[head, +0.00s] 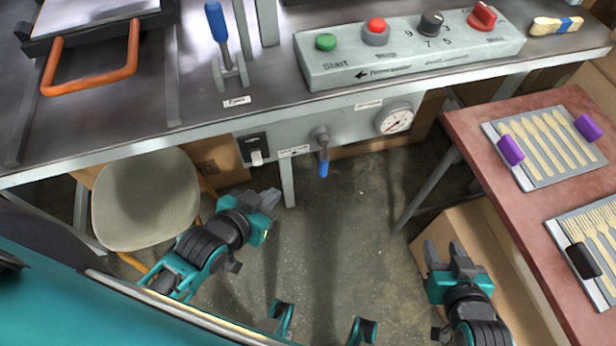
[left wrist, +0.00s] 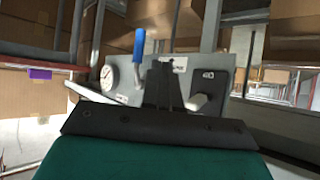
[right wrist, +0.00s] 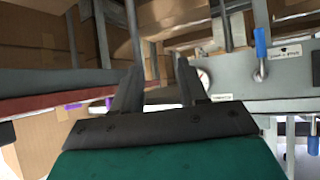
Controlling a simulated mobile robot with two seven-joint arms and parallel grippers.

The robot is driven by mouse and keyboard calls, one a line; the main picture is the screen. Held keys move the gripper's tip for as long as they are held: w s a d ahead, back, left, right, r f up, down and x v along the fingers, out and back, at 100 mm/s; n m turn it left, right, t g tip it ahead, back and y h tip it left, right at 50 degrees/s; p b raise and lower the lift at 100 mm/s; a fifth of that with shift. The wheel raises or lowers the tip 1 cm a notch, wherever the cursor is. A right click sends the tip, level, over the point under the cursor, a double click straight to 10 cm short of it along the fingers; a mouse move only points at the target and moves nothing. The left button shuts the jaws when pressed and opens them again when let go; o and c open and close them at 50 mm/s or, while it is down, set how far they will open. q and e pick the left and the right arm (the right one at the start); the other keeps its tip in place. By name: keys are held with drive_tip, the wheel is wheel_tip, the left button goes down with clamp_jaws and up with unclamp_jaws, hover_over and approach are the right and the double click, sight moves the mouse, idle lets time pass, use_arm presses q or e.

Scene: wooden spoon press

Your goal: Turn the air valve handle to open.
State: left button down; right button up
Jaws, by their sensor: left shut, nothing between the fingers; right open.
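The air valve handle (head: 323,166) is a blue-sleeved lever hanging straight down from a grey fitting under the table's front edge. A small label is beside it. The handle also shows in the left wrist view (left wrist: 139,44) and in the right wrist view (right wrist: 261,43), pointing up in both. My left gripper (head: 272,199) is shut and empty, below and left of the handle and apart from it. Its closed fingers show in the left wrist view (left wrist: 164,84). My right gripper (head: 449,254) is open and empty, low at the right, well away from the handle.
A pressure gauge (head: 395,118) is right of the valve and a black switch (head: 254,148) left of it. A table leg (head: 286,180) stands near my left gripper. A chair (head: 146,197) is at left. A red table (head: 465,128) with trays (head: 493,130) is at right.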

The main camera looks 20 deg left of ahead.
sight(320, 170)
use_arm(q)
wheel_tip(320, 170, down, 8)
drive_tip(key=w+m+t+b, duration=0.1)
drive_tip(key=w+m+b, duration=0.1)
drive_tip(key=b, duration=0.7)
drive_tip(key=a+m+h, duration=0.1)
drive_tip(key=m+h, duration=0.2)
drive_tip(key=m, duration=0.4)
drive_tip(key=a+m+h, duration=0.2)
drive_tip(key=m+h, duration=0.2)
drive_tip(key=m, duration=0.4)
drive_tip(key=a+m+t+h, duration=0.1)
drive_tip(key=a+m+h, duration=0.1)
drive_tip(key=m, duration=0.5)
drive_tip(key=shift+s+a+r+h, duration=0.25)
drive_tip(key=shift+s+r+h, duration=0.1)
drive_tip(key=shift+h, duration=0.45)
use_arm(e)
wheel_tip(320, 170, down, 7)
drive_tip(key=w+a, duration=0.1)
drive_tip(key=a, duration=0.1)
drive_tip(key=shift+w+a+y, duration=0.3)
drive_tip(key=shift+a+y, duration=0.05)
drive_tip(key=shift+y, duration=0.05)
use_arm(q)
drive_tip(key=shift+w, duration=0.1)
drive_tip(key=b+x, duration=0.1)
drive_tip(key=x, duration=1.3)
use_arm(e)
drive_tip(key=shift+f, duration=0.65)
